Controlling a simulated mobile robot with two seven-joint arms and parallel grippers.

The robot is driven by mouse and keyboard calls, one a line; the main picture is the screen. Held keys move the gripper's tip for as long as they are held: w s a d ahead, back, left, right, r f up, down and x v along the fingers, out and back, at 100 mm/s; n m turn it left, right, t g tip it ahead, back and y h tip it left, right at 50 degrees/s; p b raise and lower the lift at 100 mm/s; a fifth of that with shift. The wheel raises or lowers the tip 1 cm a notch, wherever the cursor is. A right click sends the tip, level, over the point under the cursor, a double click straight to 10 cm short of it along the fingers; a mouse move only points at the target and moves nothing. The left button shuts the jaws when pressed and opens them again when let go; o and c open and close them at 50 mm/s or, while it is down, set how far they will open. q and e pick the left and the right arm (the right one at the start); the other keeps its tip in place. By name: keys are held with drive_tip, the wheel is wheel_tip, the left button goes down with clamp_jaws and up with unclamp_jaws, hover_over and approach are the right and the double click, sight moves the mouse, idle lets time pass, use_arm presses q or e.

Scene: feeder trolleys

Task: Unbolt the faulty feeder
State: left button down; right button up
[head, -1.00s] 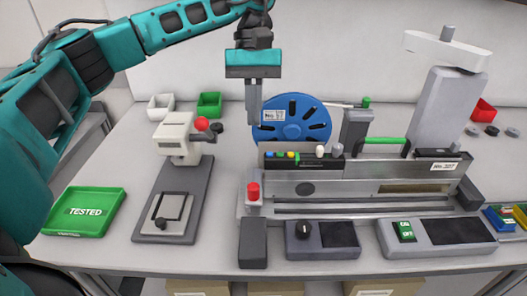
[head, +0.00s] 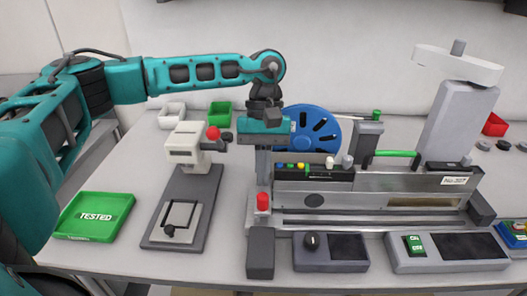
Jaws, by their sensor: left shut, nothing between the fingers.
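The feeder (head: 345,200) is a long grey metal unit at the centre right, with a dark top strip bearing coloured buttons, a green handle (head: 393,154) and a "No. 307" label. A blue reel (head: 318,130) stands behind its left end. A red knob (head: 263,201) sits on a post at the feeder's left end. My left gripper (head: 263,180) points down just above the red knob, its fingers shut and empty. Whether the fingers touch the knob or stand behind it I cannot tell. The gripper hides part of the reel. My right gripper is not in view.
A green "TESTED" tray (head: 97,216) lies at the left. A white device with a red ball handle (head: 188,148) stands on a grey base. Control boxes (head: 331,252) line the table's front edge. A tall grey press (head: 457,117) stands at the right. The table's left part has free room.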

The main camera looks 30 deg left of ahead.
use_arm(q)
drive_tip(key=shift+f, duration=0.2)
drive_tip(key=shift+s+d, duration=0.2)
drive_tip(key=shift+s, duration=0.1)
drive_tip(key=s+d, duration=0.1)
drive_tip(key=s, duration=0.1)
drive_tip(key=s+d+b, duration=0.1)
drive_tip(key=s+d, duration=0.1)
drive_tip(key=s, duration=0.1)
drive_tip(key=s+d+b, duration=0.1)
drive_tip(key=s, duration=0.1)
drive_tip(key=shift+s+d+f, duration=0.1)
drive_tip(key=shift+s+d, duration=0.1)
drive_tip(key=shift+d, duration=0.05)
drive_tip(key=shift+s+d, duration=0.2)
drive_tip(key=shift+s, duration=0.2)
drive_tip(key=shift+r, duration=0.25)
